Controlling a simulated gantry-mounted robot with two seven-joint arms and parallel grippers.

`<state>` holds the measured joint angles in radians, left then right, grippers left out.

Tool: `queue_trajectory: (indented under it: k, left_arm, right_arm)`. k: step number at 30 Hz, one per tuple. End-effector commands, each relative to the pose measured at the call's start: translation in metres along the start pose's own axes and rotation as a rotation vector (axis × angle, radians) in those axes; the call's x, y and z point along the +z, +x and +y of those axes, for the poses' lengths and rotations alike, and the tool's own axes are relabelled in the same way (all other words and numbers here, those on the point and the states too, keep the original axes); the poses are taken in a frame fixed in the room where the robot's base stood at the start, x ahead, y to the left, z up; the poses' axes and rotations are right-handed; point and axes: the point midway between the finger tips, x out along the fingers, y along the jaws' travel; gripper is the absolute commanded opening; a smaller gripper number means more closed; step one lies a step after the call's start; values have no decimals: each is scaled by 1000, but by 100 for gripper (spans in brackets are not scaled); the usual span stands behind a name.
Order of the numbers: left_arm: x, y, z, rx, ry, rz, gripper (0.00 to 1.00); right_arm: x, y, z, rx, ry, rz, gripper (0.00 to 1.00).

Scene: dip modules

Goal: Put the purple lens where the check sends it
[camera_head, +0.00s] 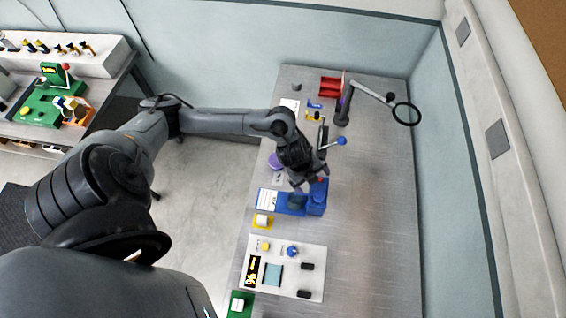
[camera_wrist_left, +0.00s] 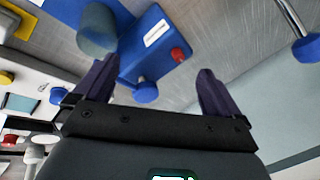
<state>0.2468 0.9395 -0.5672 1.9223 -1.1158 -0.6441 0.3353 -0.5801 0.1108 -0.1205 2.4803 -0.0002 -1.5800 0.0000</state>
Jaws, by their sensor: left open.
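A round purple piece (camera_head: 275,161), which looks like the purple lens, lies at the table's left edge, left of my left gripper. I cannot see it in the left wrist view. My left gripper (camera_head: 310,183) is open and empty, pointing down over a blue device (camera_head: 317,199). In the left wrist view, the spread fingers (camera_wrist_left: 155,88) frame part of that blue device (camera_wrist_left: 135,62). It bears a grey-blue cylinder (camera_wrist_left: 97,30), a red button (camera_wrist_left: 180,54) and a blue knob (camera_wrist_left: 145,92). My right gripper is not in view.
A lever with a blue ball (camera_head: 341,141) stands just behind the gripper. A ring on an arm (camera_head: 407,114) and a red tray (camera_head: 331,86) are further back. A white board (camera_head: 315,258) with small parts lies in front. The table's right side (camera_head: 375,220) is clear.

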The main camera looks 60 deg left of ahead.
Motion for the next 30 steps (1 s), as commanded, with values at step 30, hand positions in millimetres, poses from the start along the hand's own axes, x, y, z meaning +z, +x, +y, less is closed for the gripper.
queue_trajectory:
  k: [30]
  left_arm:
    - [-74, -87, 115, -104, -1375, -128, 98]
  right_arm:
    - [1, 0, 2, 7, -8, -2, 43]
